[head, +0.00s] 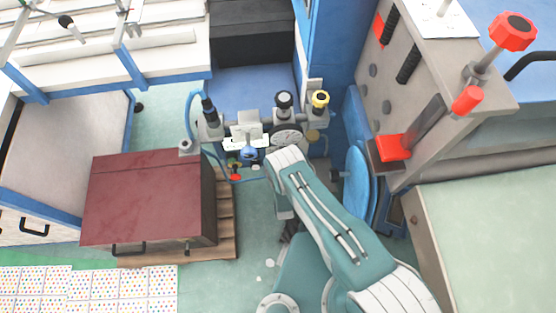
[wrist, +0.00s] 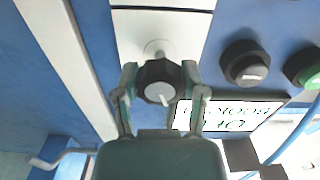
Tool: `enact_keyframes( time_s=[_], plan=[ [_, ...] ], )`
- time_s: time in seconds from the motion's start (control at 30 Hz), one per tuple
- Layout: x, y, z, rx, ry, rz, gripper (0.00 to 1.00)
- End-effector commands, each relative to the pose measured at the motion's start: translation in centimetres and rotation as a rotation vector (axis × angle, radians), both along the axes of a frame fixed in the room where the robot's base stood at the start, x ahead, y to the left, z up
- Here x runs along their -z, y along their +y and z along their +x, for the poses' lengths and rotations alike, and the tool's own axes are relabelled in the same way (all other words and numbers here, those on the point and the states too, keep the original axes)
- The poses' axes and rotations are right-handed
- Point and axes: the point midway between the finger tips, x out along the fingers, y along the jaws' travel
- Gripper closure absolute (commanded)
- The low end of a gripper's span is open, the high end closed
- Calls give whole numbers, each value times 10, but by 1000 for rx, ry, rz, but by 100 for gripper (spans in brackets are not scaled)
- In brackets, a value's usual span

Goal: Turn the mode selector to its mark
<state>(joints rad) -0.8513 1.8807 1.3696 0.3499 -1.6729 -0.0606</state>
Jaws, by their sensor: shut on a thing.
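The mode selector (wrist: 147,72) is a dark round knob with a lighter grey face and a white pointer line, on a white and blue panel in the wrist view. The pointer line slants down and to the right in that view. My gripper (wrist: 159,80) is shut on the selector, one finger on its left side and one on its right. I cannot make out the selector's mark.
In the head view a maroon box (head: 140,205) stands left and a gauge assembly (head: 286,135) ahead.

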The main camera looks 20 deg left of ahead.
Motion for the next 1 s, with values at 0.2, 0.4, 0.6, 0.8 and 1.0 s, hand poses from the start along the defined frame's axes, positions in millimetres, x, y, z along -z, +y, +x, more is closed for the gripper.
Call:
enact_keyframes(
  time_s=[0.2,0.4,0.6,0.8,1.0],
  plan=[
    [1,2,-1,-6,103,180,93],
    [1,1,-1,-4,195,346,93],
    [1,1,-1,-3,287,512,93],
    [1,1,0,-2,378,678,93],
    [1,0,0,0,470,843,93]
  ],
)
